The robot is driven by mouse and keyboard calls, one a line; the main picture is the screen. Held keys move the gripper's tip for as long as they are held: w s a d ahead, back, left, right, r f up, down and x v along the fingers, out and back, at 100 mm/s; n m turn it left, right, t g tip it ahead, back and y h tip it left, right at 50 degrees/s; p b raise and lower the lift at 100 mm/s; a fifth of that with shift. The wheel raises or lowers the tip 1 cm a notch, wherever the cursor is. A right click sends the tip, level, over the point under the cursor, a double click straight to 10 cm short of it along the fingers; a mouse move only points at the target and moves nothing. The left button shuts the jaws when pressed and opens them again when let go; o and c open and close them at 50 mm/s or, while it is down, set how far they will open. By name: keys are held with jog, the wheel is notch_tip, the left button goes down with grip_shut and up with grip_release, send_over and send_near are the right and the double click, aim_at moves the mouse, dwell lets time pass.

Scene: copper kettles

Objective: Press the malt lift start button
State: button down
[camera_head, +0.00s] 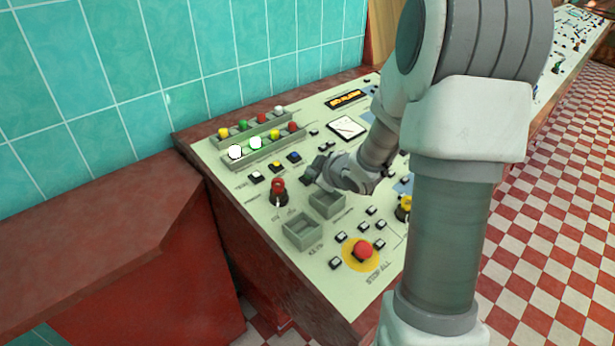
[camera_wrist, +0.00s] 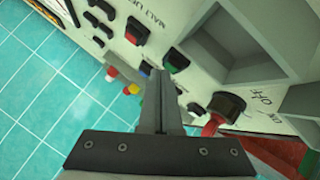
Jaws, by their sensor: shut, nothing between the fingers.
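In the wrist view a green button (camera_wrist: 176,61) in a black housing and a red button (camera_wrist: 136,32) in a similar housing sit on the pale panel. The printed label (camera_wrist: 148,18) beside them seems to read MALT LIFT. My gripper (camera_wrist: 160,74) is shut and empty. Its fingertips are just left of and below the green button in the wrist view; I cannot tell whether they touch it. In the head view my gripper (camera_head: 311,174) is low over the control panel (camera_head: 318,262), and neither of these two buttons can be made out there.
A red-handled switch (camera_head: 277,188) stands left of my gripper. Two recessed trays (camera_head: 301,231) lie nearer the front. A red stop-all button (camera_head: 363,250) on a yellow disc sits at the front. Rows of coloured lamps (camera_head: 256,143) line the back, before the tiled wall (camera_head: 210,60).

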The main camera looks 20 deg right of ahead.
jog(key=shift+f, duration=0.25)
dwell(0.5)
jog(key=shift+s+r+p, duration=0.1)
jog(key=shift+r+p, duration=0.4)
jog(key=shift+r, duration=0.25)
jog(key=r+p, duration=0.3)
jog(key=s+r+p, duration=0.1)
jog(key=r, duration=0.1)
jog(key=shift+d+p, duration=0.2)
jog(key=shift+p, duration=0.15)
dwell(0.5)
